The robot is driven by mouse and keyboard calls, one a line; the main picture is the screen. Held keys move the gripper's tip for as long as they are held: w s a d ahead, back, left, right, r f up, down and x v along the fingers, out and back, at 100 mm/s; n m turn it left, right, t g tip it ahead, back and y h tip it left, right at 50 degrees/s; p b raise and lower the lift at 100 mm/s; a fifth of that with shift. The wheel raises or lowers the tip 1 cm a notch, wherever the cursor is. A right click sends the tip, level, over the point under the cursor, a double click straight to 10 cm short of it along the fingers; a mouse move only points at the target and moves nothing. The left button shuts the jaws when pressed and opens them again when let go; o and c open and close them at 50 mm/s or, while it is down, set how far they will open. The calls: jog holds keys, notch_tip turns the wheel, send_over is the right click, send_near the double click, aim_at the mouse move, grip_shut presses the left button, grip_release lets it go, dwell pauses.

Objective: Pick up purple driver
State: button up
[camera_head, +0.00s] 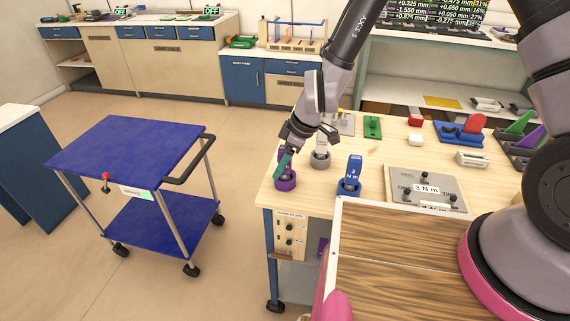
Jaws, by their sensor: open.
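The purple driver (286,183) stands upright in a round purple base at the left front corner of the wooden workbench (318,187). My gripper (287,160) is open and hangs over the purple driver, with its fingers at the upper part of it. The fingers hide much of the driver's top, and I cannot tell whether they touch it. A blue driver (352,170) marked N m stands in a blue base to the right. A grey driver (321,150) stands in a grey base just behind my gripper.
A grey plate (420,181) labelled 3 N m lies right of the blue driver. A green block (372,125) and a blue holder (455,132) sit farther back. A blue cart (120,150) stands on the floor at left, with open floor between it and the bench.

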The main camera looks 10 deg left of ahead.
jog(key=shift+a+f, duration=0.2)
jog(key=shift+f, duration=0.25)
grip_shut()
jog(key=shift+r, duration=0.15)
